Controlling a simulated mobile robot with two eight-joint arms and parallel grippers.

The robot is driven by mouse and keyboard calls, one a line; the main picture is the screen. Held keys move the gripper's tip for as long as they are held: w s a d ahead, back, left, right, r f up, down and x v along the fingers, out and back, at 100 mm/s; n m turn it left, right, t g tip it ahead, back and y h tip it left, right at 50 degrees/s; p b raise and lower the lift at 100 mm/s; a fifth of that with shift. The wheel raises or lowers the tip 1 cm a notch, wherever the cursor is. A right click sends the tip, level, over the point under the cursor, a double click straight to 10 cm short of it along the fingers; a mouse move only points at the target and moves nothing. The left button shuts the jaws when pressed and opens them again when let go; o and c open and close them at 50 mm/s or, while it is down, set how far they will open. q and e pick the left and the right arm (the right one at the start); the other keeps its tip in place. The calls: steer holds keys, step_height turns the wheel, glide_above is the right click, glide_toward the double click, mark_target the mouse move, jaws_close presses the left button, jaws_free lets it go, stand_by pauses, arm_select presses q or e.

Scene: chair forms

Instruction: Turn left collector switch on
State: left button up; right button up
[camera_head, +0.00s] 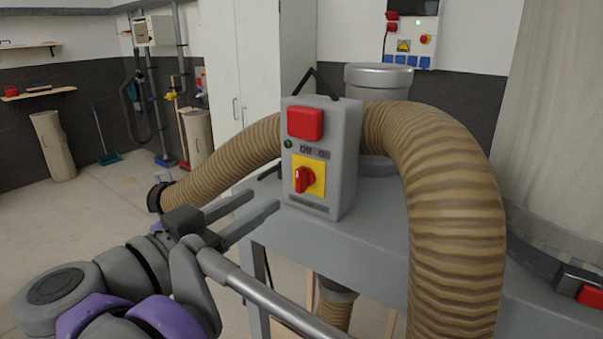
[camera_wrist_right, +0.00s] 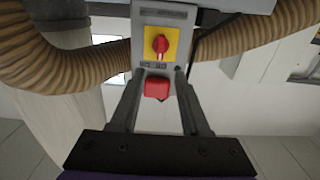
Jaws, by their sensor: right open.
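The collector switch is a red rotary knob (camera_head: 304,180) on a yellow plate on the front of a grey control box (camera_head: 345,150). A label reading "Off On" is above the plate, with a red block (camera_head: 305,123) higher up. The knob's handle looks roughly upright; I cannot tell its exact setting. My right gripper (camera_head: 264,200) is open and empty, left of the box, fingers pointing toward it. In the right wrist view the box appears upside down, with the knob (camera_wrist_right: 161,45) just beyond the open fingers (camera_wrist_right: 159,72). No contact is visible. My left gripper is not in view.
The box stands on a grey machine top (camera_head: 375,240). A thick tan ribbed hose (camera_head: 455,200) arches behind and to the right of it. A white cabinet (camera_head: 255,65) and a wall panel (camera_head: 411,45) are behind. Open floor (camera_head: 110,205) lies to the left.

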mark_target(297, 176)
steer(key=p+x, duration=0.1)
steer(key=x, duration=0.9)
steer(key=shift+w, duration=0.2)
jaws_close()
